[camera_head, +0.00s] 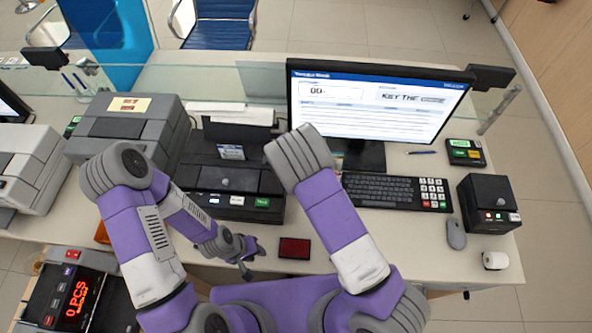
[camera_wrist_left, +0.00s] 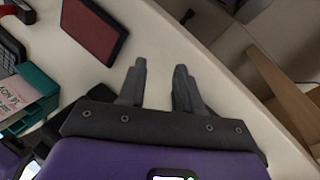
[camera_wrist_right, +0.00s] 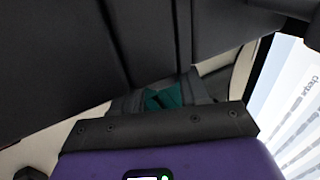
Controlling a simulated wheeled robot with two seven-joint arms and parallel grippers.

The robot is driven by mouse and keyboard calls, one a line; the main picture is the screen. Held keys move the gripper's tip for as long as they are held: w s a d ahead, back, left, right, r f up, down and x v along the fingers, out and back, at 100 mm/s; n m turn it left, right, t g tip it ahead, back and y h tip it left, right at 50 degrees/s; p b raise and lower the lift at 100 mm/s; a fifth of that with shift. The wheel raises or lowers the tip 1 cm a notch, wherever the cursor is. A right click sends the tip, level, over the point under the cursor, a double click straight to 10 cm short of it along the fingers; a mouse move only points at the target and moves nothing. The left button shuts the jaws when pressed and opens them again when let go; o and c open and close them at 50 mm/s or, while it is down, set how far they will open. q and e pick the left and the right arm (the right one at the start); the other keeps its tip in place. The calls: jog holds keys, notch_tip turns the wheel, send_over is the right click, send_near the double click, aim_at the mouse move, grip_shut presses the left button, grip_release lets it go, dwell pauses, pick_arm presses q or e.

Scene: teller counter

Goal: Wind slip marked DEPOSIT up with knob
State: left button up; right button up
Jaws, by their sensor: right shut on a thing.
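A small slip (camera_head: 231,152) stands at the dark slip printer (camera_head: 228,178) in the head view; its wording is too small to read. My right gripper (camera_wrist_right: 165,96) is shut on a teal piece (camera_wrist_right: 166,97), which looks like the knob, close against a dark ribbed casing in the right wrist view. In the head view my right arm hides that gripper and the knob. My left gripper (camera_head: 252,263) is open and empty over the counter's front part, left of the red pad (camera_head: 294,248); its parted fingers show in the left wrist view (camera_wrist_left: 160,85).
A monitor (camera_head: 375,110) and keyboard (camera_head: 396,191) stand right of the printer. A large grey machine (camera_head: 125,125) and a note counter (camera_head: 72,300) are at the left. A mouse (camera_head: 456,234) lies at the right. The counter right of the red pad is partly clear.

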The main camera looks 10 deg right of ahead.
jog(key=o, duration=1.1)
jog(key=shift+c, duration=0.2)
pick_arm(q)
notch_tip(320, 180, up, 2)
jog(key=shift+p, duration=0.95)
pick_arm(e)
jog(key=v, duration=0.7)
jog(key=shift+r, duration=0.25)
jog(key=shift+s, duration=0.1)
